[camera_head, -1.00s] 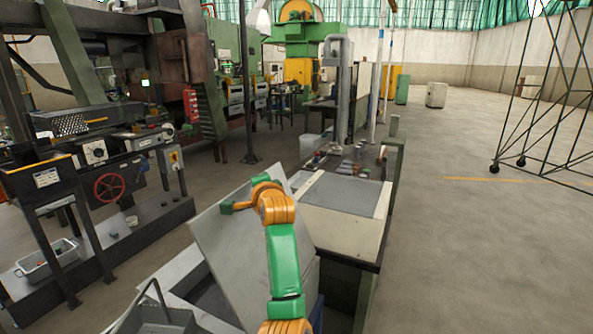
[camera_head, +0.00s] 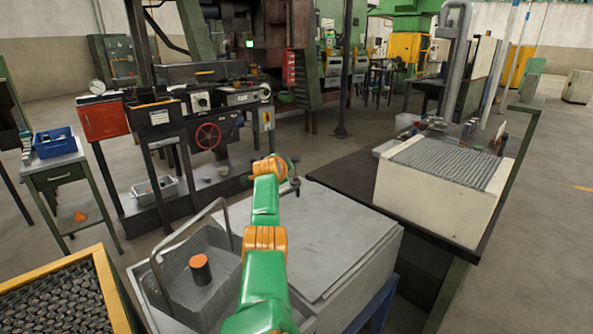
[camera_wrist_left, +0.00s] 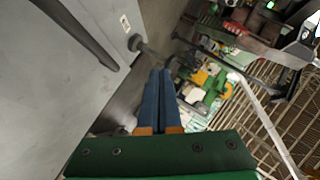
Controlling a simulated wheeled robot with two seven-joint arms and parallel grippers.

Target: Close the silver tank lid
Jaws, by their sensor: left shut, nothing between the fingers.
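The silver tank (camera_head: 352,287) stands in the middle foreground of the head view. Its flat grey lid (camera_head: 335,238) lies nearly level over the top; I cannot tell whether it is fully seated. My green and orange left arm reaches across the lid's left part, and its gripper is mostly hidden beyond the wrist in the head view. In the left wrist view my left gripper (camera_wrist_left: 161,72) has its blue fingers together and empty. My right gripper is not in view.
A yellow-edged crate of dark pieces (camera_head: 60,290) is at lower left. A dark bench with a cream box (camera_head: 430,205) is at right. Open floor lies farther right.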

